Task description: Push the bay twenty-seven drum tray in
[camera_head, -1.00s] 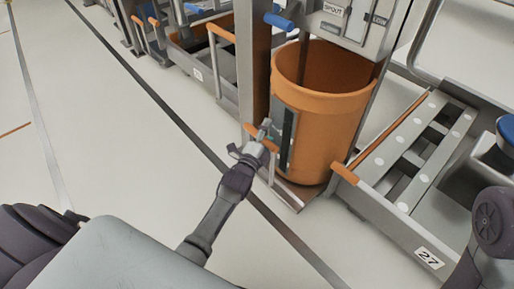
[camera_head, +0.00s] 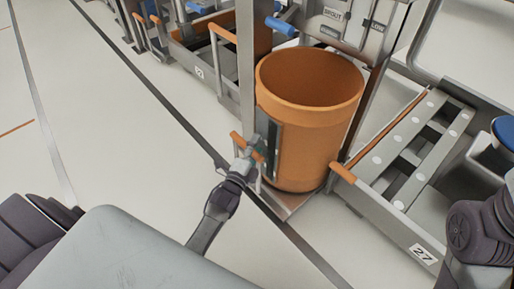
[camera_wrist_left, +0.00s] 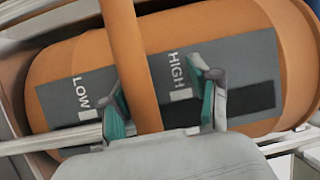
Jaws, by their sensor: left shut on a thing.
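A large orange drum (camera_head: 312,120), open at the top, stands upright on a low metal tray (camera_head: 292,206) beside a steel post. The tray's orange handle (camera_head: 237,138) stands at the drum's left side. My left gripper (camera_head: 246,154) is shut on this handle. In the left wrist view the orange handle (camera_wrist_left: 135,60) passes between the teal-padded fingers (camera_wrist_left: 160,98), with the drum's grey LOW and HIGH gauge strip (camera_wrist_left: 230,62) behind. A 27 plate (camera_head: 423,253) is on the frame at right. My right gripper is out of view.
A metal roller deck (camera_head: 408,150) with an orange-ended rail (camera_head: 342,173) lies right of the drum. A steel panel marked SPOUT (camera_head: 345,20) hangs above it. More bays with orange handles stand at the upper left. The floor at left is clear.

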